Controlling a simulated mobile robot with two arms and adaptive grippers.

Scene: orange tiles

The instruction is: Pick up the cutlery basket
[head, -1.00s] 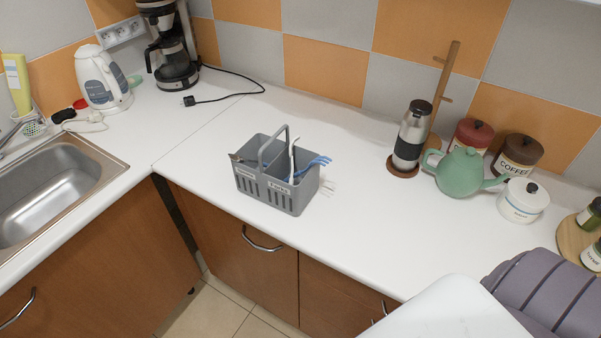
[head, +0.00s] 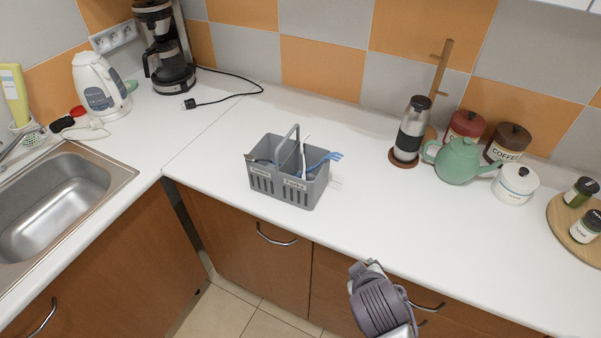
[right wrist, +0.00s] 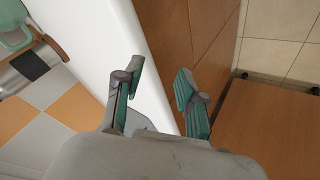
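The cutlery basket (head: 278,196) is grey, with an upright handle, labelled compartments and some cutlery, including blue-handled pieces. It stands upright on the white counter in the head view, close to the front edge. My right arm shows at the bottom of the head view, in front of the counter edge and to the right of the basket, apart from it; its fingers cannot be made out there. In the right wrist view my right gripper (right wrist: 158,78) is open with nothing between its teal-padded fingers. My left gripper is not in view.
A steel sink (head: 62,200), white kettle (head: 100,85) and coffee maker (head: 165,60) are at left. A flask (head: 411,130), green teapot (head: 459,161), canisters and a round wooden board (head: 562,222) with jars are at right. The counter around the basket is mostly clear.

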